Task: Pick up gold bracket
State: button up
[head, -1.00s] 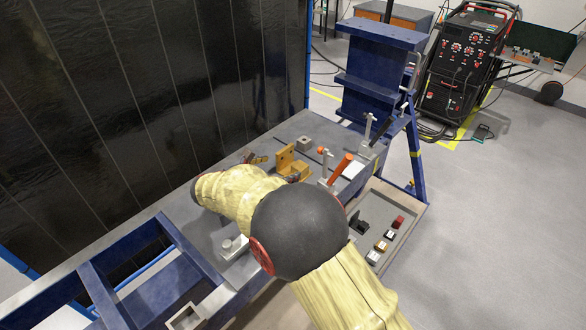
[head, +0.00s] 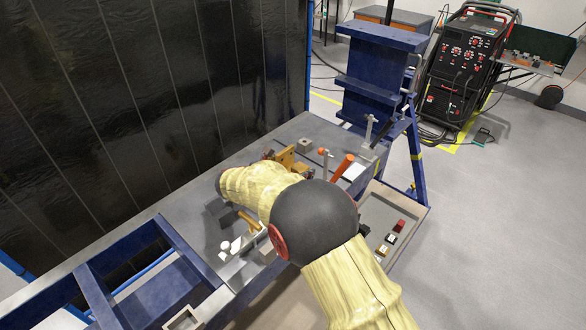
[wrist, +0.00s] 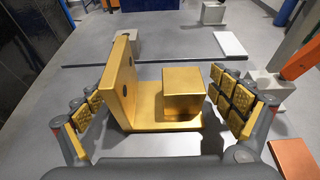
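The gold bracket (wrist: 165,118) sits on the grey table, with an upright plate with holes at its left and a block at its right. In the wrist view my gripper (wrist: 160,90) is open, one padded finger on each side of the bracket. A small gap shows at the right finger; the left finger is close to the upright plate, and I cannot tell whether it touches. In the head view the bracket (head: 287,157) shows just beyond my arm, which hides most of the gripper.
An orange-handled clamp (head: 342,167) stands right of the bracket. A small grey block (head: 304,146) is behind it. A white plate (wrist: 229,45) lies farther back. A tray (head: 399,215) with small coloured blocks lies at the right. A blue frame (head: 150,270) is at the lower left.

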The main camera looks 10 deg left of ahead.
jog(key=shift+c, duration=1.1)
jog(key=c, duration=1.4)
